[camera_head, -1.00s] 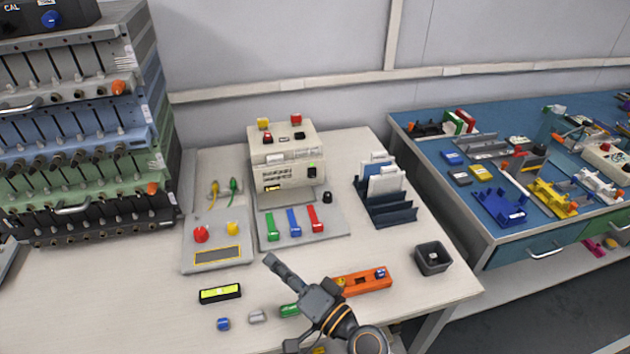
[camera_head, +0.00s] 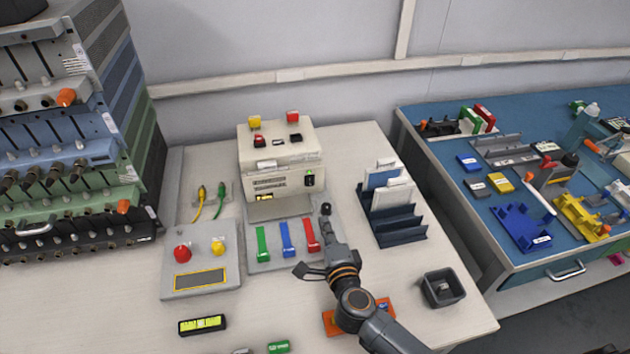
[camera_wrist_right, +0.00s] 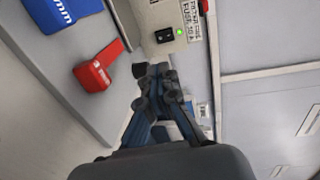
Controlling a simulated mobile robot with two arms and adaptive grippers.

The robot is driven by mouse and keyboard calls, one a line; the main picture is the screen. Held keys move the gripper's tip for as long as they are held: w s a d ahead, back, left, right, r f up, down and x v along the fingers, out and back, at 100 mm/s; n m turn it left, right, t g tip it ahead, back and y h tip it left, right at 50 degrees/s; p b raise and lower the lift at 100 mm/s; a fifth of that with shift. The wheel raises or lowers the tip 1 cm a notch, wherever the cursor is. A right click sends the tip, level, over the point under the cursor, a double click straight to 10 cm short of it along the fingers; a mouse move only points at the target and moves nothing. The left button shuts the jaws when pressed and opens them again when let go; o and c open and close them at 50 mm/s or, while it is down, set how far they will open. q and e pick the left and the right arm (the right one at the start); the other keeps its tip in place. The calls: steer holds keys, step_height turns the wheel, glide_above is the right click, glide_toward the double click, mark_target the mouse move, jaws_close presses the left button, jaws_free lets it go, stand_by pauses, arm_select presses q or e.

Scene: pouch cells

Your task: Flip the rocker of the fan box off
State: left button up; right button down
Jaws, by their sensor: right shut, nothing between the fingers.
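The beige box (camera_head: 290,185), which I take to be the fan box, stands at the back of the table. A small black rocker with a green spot (camera_head: 309,179) is on the right of its front face. The rocker also shows in the right wrist view (camera_wrist_right: 164,35), beside a printed fuse label. My right gripper (camera_head: 325,219) is shut and empty, in front of and below the rocker, apart from it. In the right wrist view its fingertips (camera_wrist_right: 157,70) point toward the box front. My left gripper is out of view.
Red (camera_head: 311,235), blue (camera_head: 287,238) and green (camera_head: 262,243) handles stand in front of the box. A dark rack (camera_head: 395,228) with cards is to the right.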

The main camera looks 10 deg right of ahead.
steer(key=shift+s+a+r, duration=0.1)
steer(key=shift+s, duration=0.05)
glide_toward(310, 185)
steer(key=w, duration=0.2)
steer(key=w+b, duration=0.2)
steer(key=w, duration=0.1)
steer(key=shift+w+f, duration=0.35)
steer(key=shift+f, duration=0.05)
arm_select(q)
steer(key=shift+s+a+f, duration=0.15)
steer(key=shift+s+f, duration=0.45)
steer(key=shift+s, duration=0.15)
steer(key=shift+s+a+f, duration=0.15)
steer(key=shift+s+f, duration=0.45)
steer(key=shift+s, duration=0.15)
arm_select(e)
steer(key=shift+w, duration=0.65)
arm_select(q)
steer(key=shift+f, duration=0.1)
